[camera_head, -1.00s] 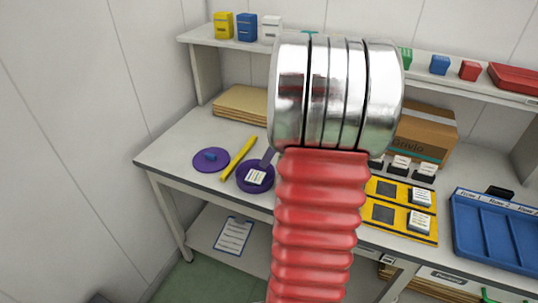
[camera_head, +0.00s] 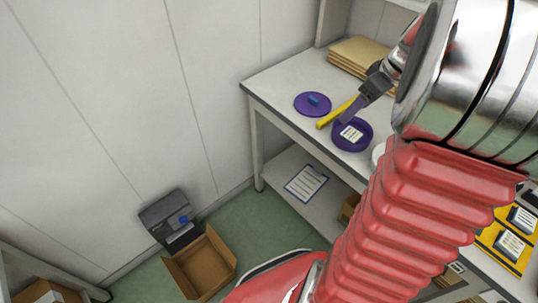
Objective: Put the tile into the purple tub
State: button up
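The purple tub (camera_head: 367,143) is a round open tub on the white bench, near its front edge. A tile with a white, dark-lined face (camera_head: 350,133) shows inside the tub's rim. My gripper (camera_head: 346,119) reaches down from the upper right, with its grey fingers ending at the tub's far rim, just above the tile in the picture. From this side I cannot tell whether the fingers are parted or touch the tile. The purple lid (camera_head: 312,104) with a blue knob lies flat on the bench, left of the tub.
Brown folders (camera_head: 360,53) are stacked behind. A clipboard (camera_head: 306,183) lies on the lower shelf. An open cardboard box (camera_head: 203,265) and a dark bin (camera_head: 172,218) stand on the floor. My arm hides the bench's right part.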

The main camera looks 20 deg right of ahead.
jog(key=a+r+m, duration=0.1)
jog(key=a+r, duration=0.1)
jog(key=a, duration=0.7)
jog(key=a+r, duration=0.3)
jog(key=a, duration=0.6)
jog(key=s+a+m+t, duration=0.1)
jog(key=s+a, duration=0.3)
jog(key=a, duration=0.3)
jog(key=s+a+m+h, duration=0.1)
jog(key=s+a, duration=0.4)
jog(key=a, duration=0.2)
jog(key=shift+s+r+t, duration=0.2)
jog(key=shift+s+t, duration=0.1)
jog(key=shift+t, duration=0.1)
jog(key=shift+d, duration=0.1)
